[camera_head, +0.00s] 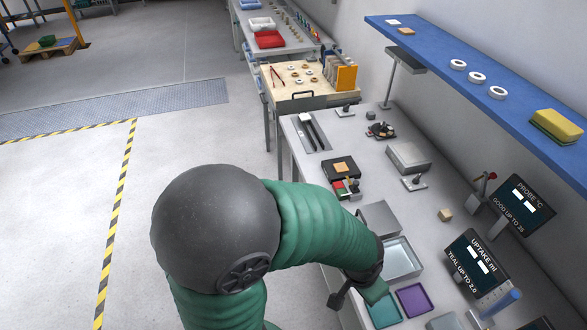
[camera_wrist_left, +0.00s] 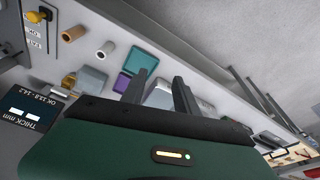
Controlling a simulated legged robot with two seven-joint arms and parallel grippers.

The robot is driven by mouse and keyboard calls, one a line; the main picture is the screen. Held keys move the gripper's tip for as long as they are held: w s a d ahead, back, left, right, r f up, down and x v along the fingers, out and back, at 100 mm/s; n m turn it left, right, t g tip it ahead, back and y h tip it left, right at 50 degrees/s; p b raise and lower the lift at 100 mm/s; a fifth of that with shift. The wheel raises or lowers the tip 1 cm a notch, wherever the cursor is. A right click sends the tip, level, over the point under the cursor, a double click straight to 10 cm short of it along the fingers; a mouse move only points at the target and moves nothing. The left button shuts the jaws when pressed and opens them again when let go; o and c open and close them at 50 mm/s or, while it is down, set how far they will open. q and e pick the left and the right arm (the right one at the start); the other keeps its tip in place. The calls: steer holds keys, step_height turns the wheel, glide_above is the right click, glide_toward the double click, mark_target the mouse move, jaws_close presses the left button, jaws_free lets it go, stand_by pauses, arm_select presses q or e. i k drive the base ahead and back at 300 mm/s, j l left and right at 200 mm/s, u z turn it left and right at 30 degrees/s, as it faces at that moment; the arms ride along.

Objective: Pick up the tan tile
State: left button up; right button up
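A small flat tan tile (camera_head: 343,168) lies on a dark square block on the grey bench, right of centre in the head view. I cannot make it out surely in the left wrist view. My left gripper (camera_wrist_left: 163,84) is open, its two dark fingers apart with nothing held between them. In the head view my green-sleeved left arm reaches over the bench, and its gripper is beside the teal tray, well nearer than the tile and apart from it. Its fingers are partly hidden there. My right gripper is not in view.
A teal tray (camera_head: 383,311), a purple tray (camera_head: 414,299) and a clear-bottomed tray (camera_head: 402,260) lie near the left gripper. A grey plate (camera_head: 380,217) stands between them and the tile. A tan cube (camera_head: 445,215) and tilted displays (camera_head: 478,266) are to the right. A blue shelf (camera_head: 490,85) overhangs the back.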

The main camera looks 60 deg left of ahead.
mark_target(340, 168)
steer(key=j+u, duration=0.1)
steer(key=u, duration=0.25)
steer(key=i+j+u, duration=0.1)
steer(key=u, duration=0.25)
steer(key=j+u, duration=0.1)
steer(key=u, duration=0.2)
steer(key=i+j+u, duration=0.2)
steer(key=i+u, duration=0.2)
steer(key=i+j+z, duration=0.55)
steer(key=j+z, duration=0.15)
steer(key=i+j+z, duration=0.15)
steer(key=j+z, duration=0.2)
steer(key=z, duration=0.8)
